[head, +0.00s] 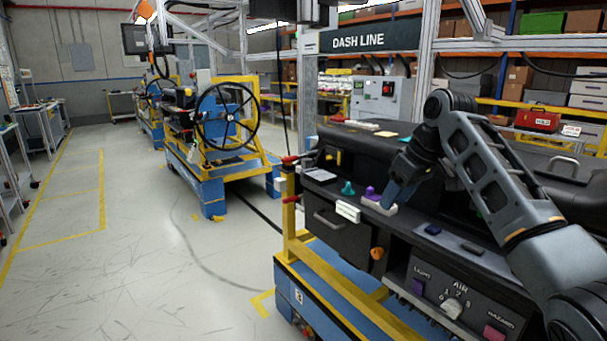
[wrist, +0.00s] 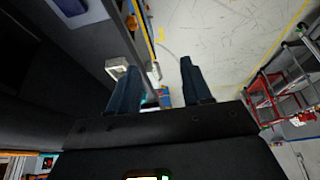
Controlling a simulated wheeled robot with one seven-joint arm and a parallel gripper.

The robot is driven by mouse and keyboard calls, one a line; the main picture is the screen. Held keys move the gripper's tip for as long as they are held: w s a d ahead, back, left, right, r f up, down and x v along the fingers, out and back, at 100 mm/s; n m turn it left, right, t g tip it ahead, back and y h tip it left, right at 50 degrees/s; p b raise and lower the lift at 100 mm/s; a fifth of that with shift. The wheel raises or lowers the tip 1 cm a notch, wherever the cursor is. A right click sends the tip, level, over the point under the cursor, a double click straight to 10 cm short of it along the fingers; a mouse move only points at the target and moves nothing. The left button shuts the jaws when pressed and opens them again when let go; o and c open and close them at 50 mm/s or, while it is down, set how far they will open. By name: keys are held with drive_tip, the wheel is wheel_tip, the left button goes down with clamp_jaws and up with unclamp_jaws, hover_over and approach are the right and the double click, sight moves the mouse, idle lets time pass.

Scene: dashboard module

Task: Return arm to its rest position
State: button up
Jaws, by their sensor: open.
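My arm (head: 490,165) reaches in from the right over the black dashboard module (head: 335,232), bent at the elbow, with its hand hanging down. My gripper (head: 396,193) is close to the purple knob (head: 371,193) and its white base in the head view; whether it touches them I cannot tell. In the wrist view my gripper (wrist: 158,84) has its two dark fingers well apart, with nothing held between them. The floor and part of the module show beyond the fingers.
A teal knob (head: 348,188) and a white block (head: 348,212) sit left of the gripper. An orange knob (head: 377,253) and the AIR control panel (head: 462,297) are on the module's front. A yellow frame (head: 330,267) carries the module. Open floor (head: 130,270) lies to the left.

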drive_tip(key=s+a+f+m+t+y, duration=0.1)
drive_tip(key=s+a+f, duration=0.15)
drive_tip(key=f, duration=0.45)
drive_tip(key=s+a+f+t, duration=0.1)
drive_tip(key=s+a+f, duration=0.15)
drive_tip(key=f, duration=0.45)
drive_tip(key=s+a+f+m+t+y, duration=0.1)
drive_tip(key=s+a+f, duration=0.1)
drive_tip(key=s+f, duration=0.35)
drive_tip(key=s+a+f+m+t+h, duration=0.1)
drive_tip(key=s+f+m+t, duration=0.2)
drive_tip(key=s+f, duration=1)
drive_tip(key=s+d+r+m+t+h, duration=0.1)
drive_tip(key=s+d+r, duration=0.1)
drive_tip(key=s, duration=1)
drive_tip(key=s+d+r+m+t+h, duration=0.1)
drive_tip(key=s+d+m+t+h, duration=0.15)
drive_tip(key=s, duration=0.95)
drive_tip(key=s+d+r+t, duration=0.1)
drive_tip(key=s+d+r, duration=0.1)
drive_tip(key=s+r, duration=0.6)
drive_tip(key=s+d+r+n, duration=0.1)
drive_tip(key=s+d+r, duration=0.1)
drive_tip(key=s+r, duration=0.5)
drive_tip(key=shift+s+d+r+t, duration=0.35)
drive_tip(key=shift+d+r, duration=0.05)
drive_tip(key=shift+r, duration=0.25)
